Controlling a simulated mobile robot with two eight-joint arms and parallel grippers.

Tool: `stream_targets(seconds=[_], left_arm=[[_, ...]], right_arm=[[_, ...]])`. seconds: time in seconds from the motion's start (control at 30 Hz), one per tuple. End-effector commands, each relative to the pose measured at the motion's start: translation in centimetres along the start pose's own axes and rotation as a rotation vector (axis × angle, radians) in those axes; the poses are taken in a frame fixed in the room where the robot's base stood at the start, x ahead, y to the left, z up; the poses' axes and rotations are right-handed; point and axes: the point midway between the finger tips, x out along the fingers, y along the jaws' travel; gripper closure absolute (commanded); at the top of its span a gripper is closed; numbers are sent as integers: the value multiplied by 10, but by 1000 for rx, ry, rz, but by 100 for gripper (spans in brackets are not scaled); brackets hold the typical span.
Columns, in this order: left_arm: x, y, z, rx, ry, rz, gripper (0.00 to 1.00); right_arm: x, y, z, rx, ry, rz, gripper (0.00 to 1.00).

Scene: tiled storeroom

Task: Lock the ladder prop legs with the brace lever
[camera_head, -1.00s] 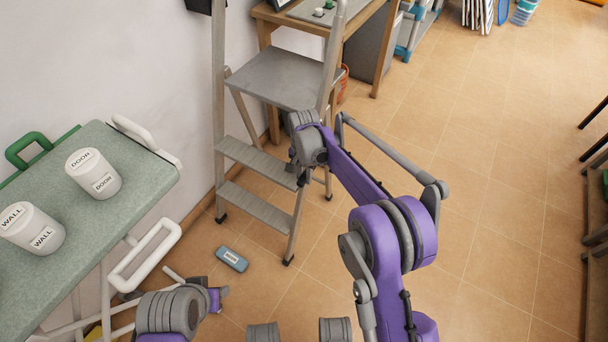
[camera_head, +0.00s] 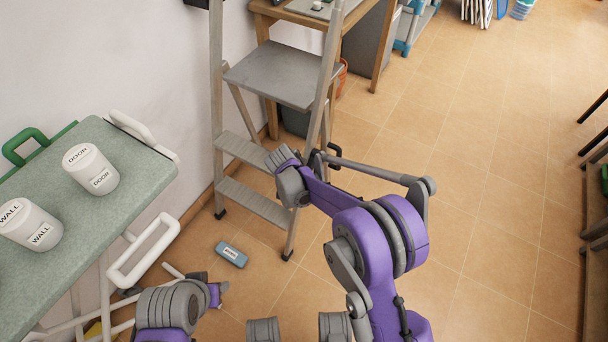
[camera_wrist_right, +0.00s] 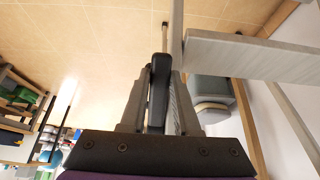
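The grey stepladder (camera_head: 217,110) stands against the wall in the head view, with a flat top platform and two lower treads. One pale tread also shows in the right wrist view (camera_wrist_right: 255,58). A black brace lever (camera_wrist_right: 157,85) lies between the fingers of my right gripper (camera_wrist_right: 161,80), which look closed around it. In the head view my right wrist hides those fingers, beside the ladder's right side above the lower tread. The prop legs are only partly visible behind the ladder. My left gripper (camera_head: 216,292) is low at the left, mostly hidden by its wrist, away from the ladder.
A green-topped cart (camera_head: 95,225) with white handles stands at the left, bearing two white canisters marked DOOR (camera_head: 92,168) and WALL (camera_head: 30,224). A blue-grey labelled box (camera_head: 231,255) lies on the floor. A wooden desk (camera_head: 262,30) stands behind the ladder.

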Motion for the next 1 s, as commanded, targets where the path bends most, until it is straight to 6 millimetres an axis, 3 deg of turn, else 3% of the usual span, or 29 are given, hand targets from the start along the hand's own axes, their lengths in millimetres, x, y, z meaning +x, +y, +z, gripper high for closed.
stream_targets(seconds=[0.03,0.17,0.53,1.0], left_arm=[[0,0,0,0,0,0,50],[0,0,0,0,0,0,50],[-2,0,0,0,1,0,50],[-28,0,-7,0,8,0,50]], right_arm=[[0,0,-1,0,1,0,63],[0,0,-1,0,0,0,40],[-6,0,0,-1,-1,0,40],[-92,0,-1,-1,0,-1,40]])
